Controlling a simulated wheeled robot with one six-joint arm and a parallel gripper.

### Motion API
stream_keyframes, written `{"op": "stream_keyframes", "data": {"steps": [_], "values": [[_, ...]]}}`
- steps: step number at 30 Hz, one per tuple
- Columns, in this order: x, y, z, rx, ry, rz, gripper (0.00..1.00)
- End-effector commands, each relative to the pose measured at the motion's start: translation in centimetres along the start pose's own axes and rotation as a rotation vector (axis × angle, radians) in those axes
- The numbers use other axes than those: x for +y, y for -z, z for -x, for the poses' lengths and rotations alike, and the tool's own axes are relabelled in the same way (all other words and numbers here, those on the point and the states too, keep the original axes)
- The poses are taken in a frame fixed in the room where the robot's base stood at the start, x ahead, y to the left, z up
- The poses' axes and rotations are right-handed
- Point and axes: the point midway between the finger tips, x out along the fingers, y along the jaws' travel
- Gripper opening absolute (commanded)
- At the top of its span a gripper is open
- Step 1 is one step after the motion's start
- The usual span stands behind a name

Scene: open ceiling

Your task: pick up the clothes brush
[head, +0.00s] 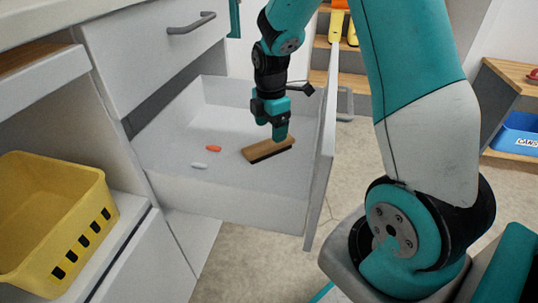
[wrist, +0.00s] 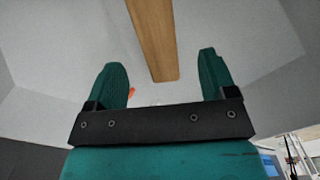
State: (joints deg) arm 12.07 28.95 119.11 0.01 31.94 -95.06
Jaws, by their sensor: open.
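The clothes brush (head: 267,149) has a wooden back and dark bristles. It lies in the open grey-white drawer (head: 225,204), near its middle right, bristles down. My gripper (head: 281,133) is above the brush in the head view, its fingertips close to the wooden back. In the wrist view my gripper (wrist: 163,78) is open, with its two teal fingers apart. The brush's wooden back (wrist: 154,35) runs up from between the fingers to the top edge. Whether the fingers touch the brush, I cannot tell.
An orange object (head: 213,148) and a white object (head: 199,166) lie left of the brush in the drawer. The drawer front (head: 321,150) stands to its right. A yellow basket (head: 75,185) sits on a shelf at left. A blue bin (head: 515,134) is at far right.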

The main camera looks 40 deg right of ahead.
Motion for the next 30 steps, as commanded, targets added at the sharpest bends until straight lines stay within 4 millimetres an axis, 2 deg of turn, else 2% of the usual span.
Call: {"op": "stream_keyframes", "data": {"steps": [1, 8, 16, 24, 26, 30], "values": [[0.0, 0.0, -0.8, 0.0, 0.001, 0.0, 0.78], [0.1, 0.1, -2.1, 0.0, 0.0, 0.0, 0.78], [0.3, 0.2, -6.1, 0.0, 0.002, 0.0, 0.78], [0.3, 0.2, -6.4, 0.0, 0.0, 0.0, 0.78], [0.3, 0.2, -6.4, 0.0, 0.0, 0.0, 0.66], [0.3, 0.2, -6.4, 0.0, 0.0, 0.0, 0.34]]}}
